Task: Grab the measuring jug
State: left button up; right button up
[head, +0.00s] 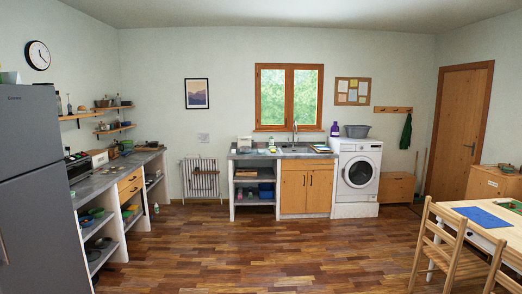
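I cannot pick out the measuring jug; the small items on the counters and shelves are too small to tell apart from here. The masonry counter (98,186) along the left wall holds several small items on and below its top. Another counter (243,155) under the window has a sink and a tap. Neither of my grippers is in view.
A grey fridge (28,170) stands at the near left. A wooden chair (432,240) and a table with a blue mat (481,216) are at the right. A washing machine (357,172) stands by the far wall. The wooden floor (245,250) between them is clear.

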aim_at(261, 145)
jog(key=i+z, duration=0.25)
jog(key=i, duration=6.35)
jog(key=l, duration=0.1)
